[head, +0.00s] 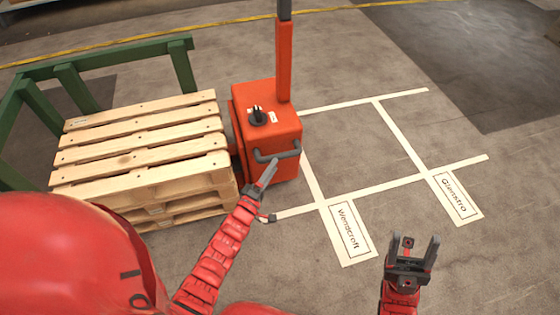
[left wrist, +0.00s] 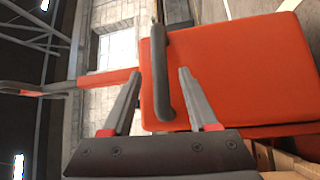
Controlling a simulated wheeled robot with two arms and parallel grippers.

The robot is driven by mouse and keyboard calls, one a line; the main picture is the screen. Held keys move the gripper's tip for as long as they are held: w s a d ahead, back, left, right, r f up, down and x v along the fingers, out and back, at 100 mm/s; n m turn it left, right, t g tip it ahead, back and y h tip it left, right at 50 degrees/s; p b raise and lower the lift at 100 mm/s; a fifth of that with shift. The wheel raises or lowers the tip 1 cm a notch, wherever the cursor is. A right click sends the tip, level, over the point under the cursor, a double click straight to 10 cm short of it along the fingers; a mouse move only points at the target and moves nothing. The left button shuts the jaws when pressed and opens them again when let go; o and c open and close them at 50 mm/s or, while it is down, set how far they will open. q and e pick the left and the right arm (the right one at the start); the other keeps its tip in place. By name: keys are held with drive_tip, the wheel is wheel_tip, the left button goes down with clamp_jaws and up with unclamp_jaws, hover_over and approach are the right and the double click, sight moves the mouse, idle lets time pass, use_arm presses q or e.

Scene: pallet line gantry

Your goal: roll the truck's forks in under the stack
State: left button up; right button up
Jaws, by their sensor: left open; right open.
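The orange truck (head: 265,125) stands upright against the right side of the stack of wooden pallets (head: 150,140). Its forks do not show, so I cannot tell how far under the stack they reach. A dark grey handle (head: 277,155) sticks out from the truck's near face. My left gripper (head: 266,187) is open at this handle. In the left wrist view the handle (left wrist: 162,85) lies between the spread fingers (left wrist: 160,73), with no finger clearly touching it. My right gripper (head: 415,245) is open and empty, over the floor at the lower right.
A green rail frame (head: 90,60) stands behind and left of the stack. White floor lines mark bays at the right, with labels reading Wendcroft (head: 348,229) and Glenistro (head: 455,195). The marked floor is clear. A yellow line (head: 200,25) crosses the floor at the back.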

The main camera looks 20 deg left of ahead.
sight(280, 157)
use_arm(q)
drive_tip(key=b+x, duration=0.1)
drive_tip(key=x, duration=0.4)
drive_tip(key=shift+w+b, duration=0.3)
drive_tip(key=shift+b, duration=0.05)
clamp_jaws()
idle(1.1)
